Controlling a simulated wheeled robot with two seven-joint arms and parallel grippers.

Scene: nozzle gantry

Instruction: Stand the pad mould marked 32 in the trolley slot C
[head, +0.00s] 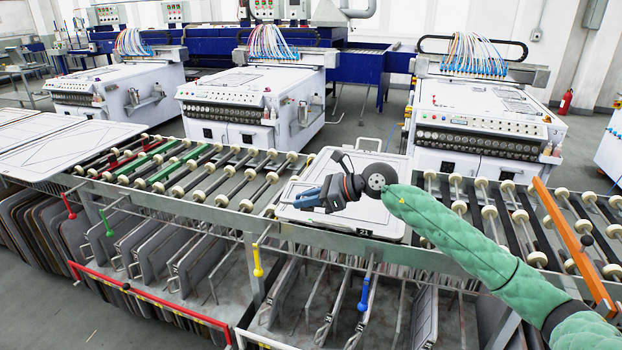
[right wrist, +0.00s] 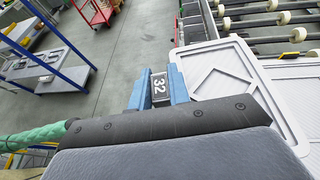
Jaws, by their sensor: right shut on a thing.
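My right gripper (head: 308,199) reaches in from the right over a white panel-like mould (head: 340,220) lying on the roller table. In the right wrist view its blue fingers (right wrist: 158,88) are shut on a small dark plate marked 32 (right wrist: 158,84). The plate sits beside the edge of a pale mould (right wrist: 235,85) with a recessed pattern; I cannot tell whether they are joined. A dark label (head: 363,233) on the front edge of the white mould seems to read 21. No slot letter is readable, so I cannot pick out slot C. My left gripper is not in view.
Below the rollers, racks hold several upright panels (head: 195,265). Coloured levers stand along them, including a yellow (head: 257,262) and a blue one (head: 364,294). An orange bar (head: 573,250) crosses the rollers at the right. White machines (head: 250,105) stand behind.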

